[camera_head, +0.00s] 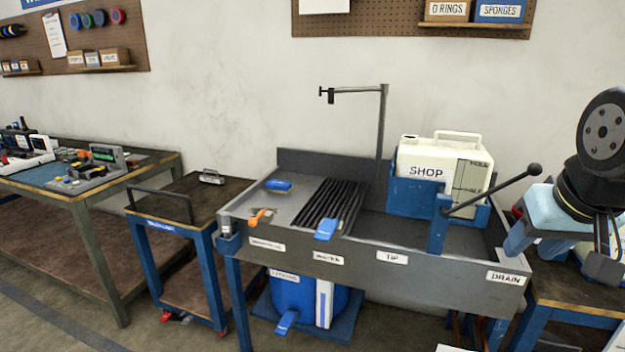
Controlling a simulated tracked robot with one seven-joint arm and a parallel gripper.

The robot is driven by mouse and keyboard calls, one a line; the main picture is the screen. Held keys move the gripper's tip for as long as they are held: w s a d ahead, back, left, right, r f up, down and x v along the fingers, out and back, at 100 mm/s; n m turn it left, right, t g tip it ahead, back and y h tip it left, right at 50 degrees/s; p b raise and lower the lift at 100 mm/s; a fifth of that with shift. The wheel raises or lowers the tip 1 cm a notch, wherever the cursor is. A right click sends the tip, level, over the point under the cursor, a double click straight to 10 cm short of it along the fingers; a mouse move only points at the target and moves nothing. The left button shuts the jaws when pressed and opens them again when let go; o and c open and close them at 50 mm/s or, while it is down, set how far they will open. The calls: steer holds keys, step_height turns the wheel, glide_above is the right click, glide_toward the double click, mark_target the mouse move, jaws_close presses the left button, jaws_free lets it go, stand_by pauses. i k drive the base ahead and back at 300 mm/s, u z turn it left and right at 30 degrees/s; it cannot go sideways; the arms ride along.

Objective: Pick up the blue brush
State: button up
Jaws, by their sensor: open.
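A small blue object with a pale lower edge, which looks like the blue brush (277,186), lies on the left part of the grey wash basin (440,275), near its back. My gripper (560,254) is at the right edge of the view, open, with nothing seen between its fingers. It is well to the right of the brush and apart from it, by the basin's right end. An orange-handled tool (261,216) lies in front of the brush near the basin's front left corner. A blue piece (326,229) sits at the front rim below the black ribbed rack.
A black ribbed rack (330,203) lies right of the brush. A tall pipe (382,135) rises behind. A cart (170,225) stands left; the air above the brush looks clear.

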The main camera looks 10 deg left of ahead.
mark_target(271, 186)
steer(key=z, duration=0.05)
steer(key=i, duration=1)
steer(key=u, duration=0.8)
steer(key=i, duration=0.55)
steer(key=u, duration=0.35)
steer(key=k, duration=0.9)
steer(key=u, duration=0.2)
steer(key=i, duration=0.9)
steer(key=z, duration=0.1)
